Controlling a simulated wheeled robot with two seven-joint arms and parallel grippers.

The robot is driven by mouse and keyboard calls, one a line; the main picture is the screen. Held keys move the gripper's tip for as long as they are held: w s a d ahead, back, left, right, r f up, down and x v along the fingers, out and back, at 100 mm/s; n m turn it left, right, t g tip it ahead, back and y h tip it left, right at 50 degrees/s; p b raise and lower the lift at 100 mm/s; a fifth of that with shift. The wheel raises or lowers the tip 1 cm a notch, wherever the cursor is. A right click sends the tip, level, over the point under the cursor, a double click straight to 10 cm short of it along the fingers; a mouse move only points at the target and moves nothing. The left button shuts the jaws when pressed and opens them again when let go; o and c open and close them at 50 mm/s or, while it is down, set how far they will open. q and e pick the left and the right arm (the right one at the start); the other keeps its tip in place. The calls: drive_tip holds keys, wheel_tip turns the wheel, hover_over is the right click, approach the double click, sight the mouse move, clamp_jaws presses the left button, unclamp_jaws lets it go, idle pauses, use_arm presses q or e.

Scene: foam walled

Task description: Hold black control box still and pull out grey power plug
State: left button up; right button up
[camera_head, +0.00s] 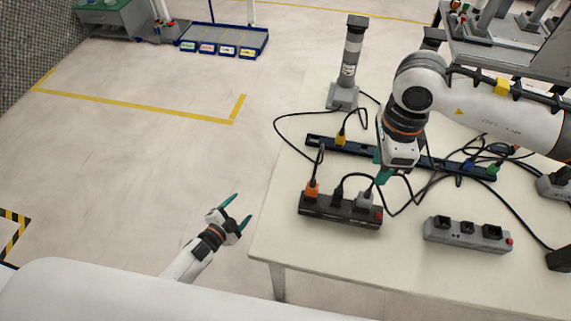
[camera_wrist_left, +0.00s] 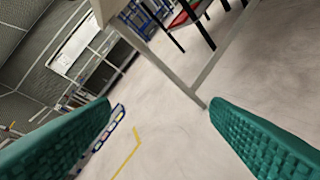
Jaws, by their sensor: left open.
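The black control box (camera_head: 325,209) lies near the front left edge of the table, with an orange plug, a black plug and a grey plug in its top and a red switch at its right end. The grey power plug (camera_head: 364,200) sits in the right socket. My right gripper (camera_head: 382,175) points down just above and right of the grey plug; its teal fingers are partly hidden by its own body, so its opening is unclear. My left gripper (camera_head: 241,208) is open and empty, out over the floor left of the table. The left wrist view shows its fingers wide apart with nothing between.
A grey socket box (camera_head: 467,234) lies to the right on the table (camera_head: 300,255). A long black strip (camera_head: 345,146) with cables lies behind. A striped post (camera_head: 350,65) stands at the back. Black cables loop around my right gripper.

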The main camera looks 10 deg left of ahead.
use_arm(q)
drive_tip(key=w+d+r+m+t+h, duration=0.1)
drive_tip(key=w+d+r+m+h, duration=0.2)
drive_tip(key=r, duration=0.4)
drive_tip(key=w+r+m+t+h, duration=0.1)
drive_tip(key=w+r+m+h, duration=0.3)
drive_tip(key=r, duration=0.4)
wheel_tip(320, 180, up, 16)
drive_tip(key=m+g+h, duration=0.3)
drive_tip(key=m+g, duration=1.5)
drive_tip(key=m, duration=0.9)
hover_over(304, 196)
drive_tip(key=w+a, duration=0.2)
drive_tip(key=w, duration=0.1)
drive_tip(key=s+a+m+t+y, duration=0.1)
drive_tip(key=s+a+m+y, duration=0.2)
drive_tip(key=a+m+y, duration=0.5)
drive_tip(key=shift+t+y, duration=0.6)
drive_tip(key=shift+y, duration=0.3)
drive_tip(key=d+f, duration=1)
drive_tip(key=shift+w, duration=0.2)
drive_tip(key=shift+c, duration=0.5)
